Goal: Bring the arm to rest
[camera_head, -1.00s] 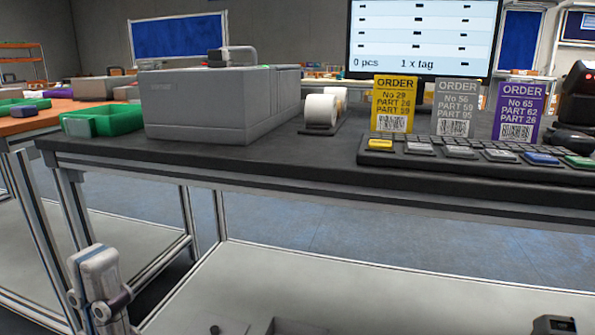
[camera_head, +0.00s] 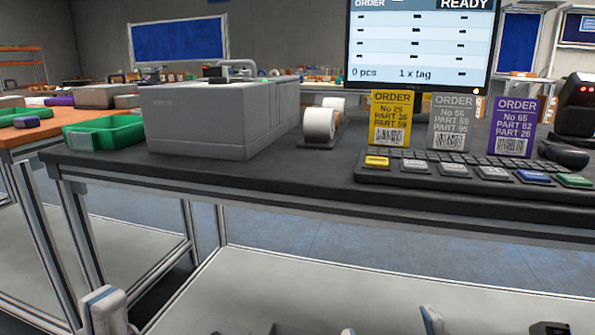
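A white link of my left arm with a blue band (camera_head: 103,312) stands at the bottom left, in front of the workbench (camera_head: 330,172) and below its top. Two more white and blue pieces of my own body poke in at the bottom edge, right of centre. My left gripper is at best a small part at the bottom edge; its fingers cannot be made out. No object is seen held. My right gripper cannot be seen.
On the bench are a green bin (camera_head: 104,132), a grey printer-like box (camera_head: 215,118), label rolls (camera_head: 320,124), a keyboard (camera_head: 452,168), and yellow (camera_head: 391,117), grey (camera_head: 453,121) and purple (camera_head: 514,126) order cards. A monitor (camera_head: 420,45) stands behind. The lower shelf (camera_head: 240,280) is mostly bare.

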